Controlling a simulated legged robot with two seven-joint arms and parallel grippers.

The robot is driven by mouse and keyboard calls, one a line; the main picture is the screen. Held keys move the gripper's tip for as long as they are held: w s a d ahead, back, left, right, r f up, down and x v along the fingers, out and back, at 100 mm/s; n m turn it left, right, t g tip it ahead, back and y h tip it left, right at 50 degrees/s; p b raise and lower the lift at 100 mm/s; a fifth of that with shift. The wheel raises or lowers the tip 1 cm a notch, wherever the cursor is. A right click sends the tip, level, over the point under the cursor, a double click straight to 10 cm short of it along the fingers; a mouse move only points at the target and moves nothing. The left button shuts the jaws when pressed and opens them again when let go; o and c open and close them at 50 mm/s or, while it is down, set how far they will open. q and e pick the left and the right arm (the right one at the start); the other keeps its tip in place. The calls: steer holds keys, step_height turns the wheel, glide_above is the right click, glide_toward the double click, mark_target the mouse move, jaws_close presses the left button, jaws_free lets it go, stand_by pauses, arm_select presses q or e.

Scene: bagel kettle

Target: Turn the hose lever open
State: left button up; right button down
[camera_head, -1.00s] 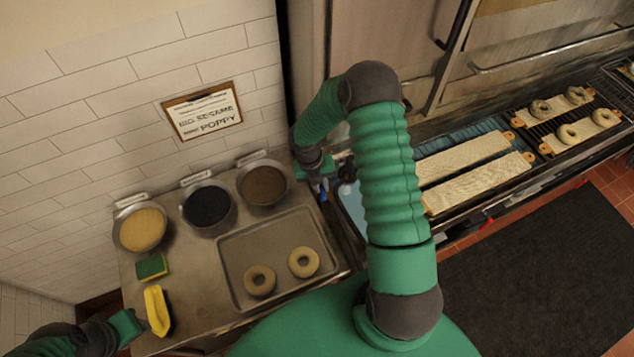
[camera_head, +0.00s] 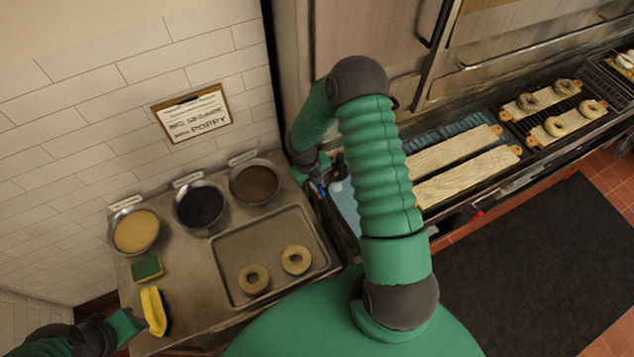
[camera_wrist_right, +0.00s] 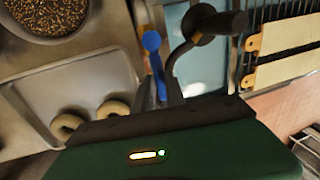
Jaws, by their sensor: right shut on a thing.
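The hose lever is a blue handle with a round end (camera_wrist_right: 152,42), seen in the right wrist view. A small patch of blue also shows at my right gripper (camera_head: 318,187) in the head view. My right gripper (camera_wrist_right: 162,92) is shut on the blue lever, whose lower part runs down between the dark fingers. A black curved fitting with a round knob (camera_wrist_right: 215,25) stands just right of the lever. My left gripper (camera_head: 138,322) is at the lower left, against a yellow curved object (camera_head: 154,311); whether its jaws hold it cannot be told.
A steel counter holds bowls of yellow, black and brown toppings, a sponge (camera_head: 147,269) and a tray (camera_head: 235,237) with two bagels. A blue-lined basin (camera_head: 345,207) lies beside the lever. Boards (camera_head: 470,178) and bagels stand to the right. A clipboard (camera_head: 193,114) hangs on the wall.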

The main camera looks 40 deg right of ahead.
steer(key=shift+w, duration=0.1)
steer(key=c, duration=1.4)
jaws_free()
steer(key=shift+c, duration=0.2)
steer(key=shift+o, duration=0.3)
steer(key=shift+d, duration=0.1)
steer(key=w+a+r+b, duration=0.1)
steer(key=a+r+b, duration=0.1)
steer(key=r, duration=1.4)
steer(key=shift+a+r+b, duration=0.15)
steer(key=shift+a+b, duration=0.15)
steer(key=shift+a, duration=0.25)
steer(key=shift+w+d, duration=0.1)
